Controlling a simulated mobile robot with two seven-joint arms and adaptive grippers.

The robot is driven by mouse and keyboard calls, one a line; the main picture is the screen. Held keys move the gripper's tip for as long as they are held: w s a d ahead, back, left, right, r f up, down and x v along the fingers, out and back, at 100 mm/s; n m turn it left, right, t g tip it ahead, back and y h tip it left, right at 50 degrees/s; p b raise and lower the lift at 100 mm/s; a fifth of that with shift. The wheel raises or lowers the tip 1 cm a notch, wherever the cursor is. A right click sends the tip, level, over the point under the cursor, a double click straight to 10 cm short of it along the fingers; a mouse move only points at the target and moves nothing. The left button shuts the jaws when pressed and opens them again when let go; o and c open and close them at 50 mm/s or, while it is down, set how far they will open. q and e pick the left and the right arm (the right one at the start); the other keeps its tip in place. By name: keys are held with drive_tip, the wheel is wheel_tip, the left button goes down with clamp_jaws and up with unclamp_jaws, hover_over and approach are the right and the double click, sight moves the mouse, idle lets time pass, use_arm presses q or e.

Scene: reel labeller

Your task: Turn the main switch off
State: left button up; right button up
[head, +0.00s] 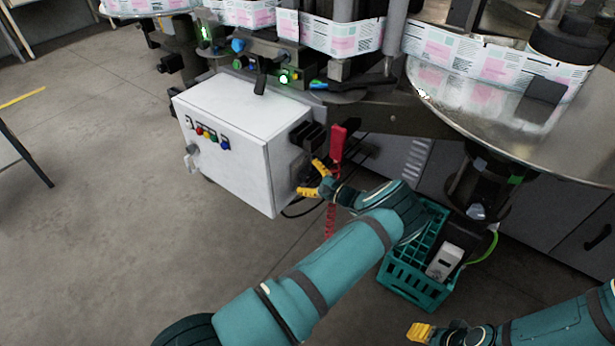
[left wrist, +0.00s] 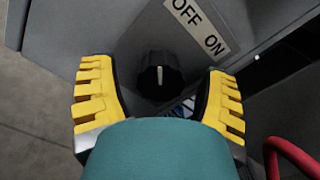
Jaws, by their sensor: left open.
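The main switch is a black round knob (left wrist: 158,76) with a white mark, on a grey panel of the control box. In the left wrist view the mark points nearly straight up in the picture, nearer the OFF word than the ON word of the tilted label (left wrist: 198,27). My left gripper (left wrist: 160,72) is open, its yellow fingers on either side of the knob, with a gap visible on both sides. In the head view my left gripper (head: 311,178) is at the right side of the white control box (head: 225,135); the knob is not clear there. My right gripper (head: 425,332) shows partly at the bottom.
A red part (head: 338,142) with a red coiled cord hangs just right of my left gripper. A teal crate (head: 412,285) stands on the floor below my arm. The labeller's round metal table (head: 530,135) is at upper right.

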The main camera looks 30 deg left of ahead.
use_arm(q)
drive_tip(key=s+d, duration=0.1)
drive_tip(key=d, duration=1.1)
drive_tip(key=shift+a, duration=0.1)
drive_tip(key=s+a+f+n+g+h, duration=0.25)
drive_tip(key=s+f+h, duration=0.25)
drive_tip(key=s+f, duration=0.3)
drive_tip(key=s+d+f+n+g+h, duration=0.1)
drive_tip(key=s+d+f+h, duration=0.2)
drive_tip(key=s+h, duration=0.25)
drive_tip(key=s+d+f+n+g+h, duration=0.2)
drive_tip(key=s+d+f+h, duration=0.15)
drive_tip(key=s, duration=0.35)
drive_tip(key=s+d+r+n+t+h, duration=0.2)
drive_tip(key=d+r+n+t+h, duration=0.1)
drive_tip(key=d+r+n+h, duration=0.1)
drive_tip(key=s+d+r+n+t+h, duration=0.2)
drive_tip(key=d+r+n+t+h, duration=0.1)
drive_tip(key=d, duration=0.4)
wheel_tip(320, 180, up, 3)
drive_tip(key=shift+s+d+f+n+h, duration=0.15)
drive_tip(key=shift+s+d+n+h, duration=0.15)
drive_tip(key=shift+n+h, duration=0.3)
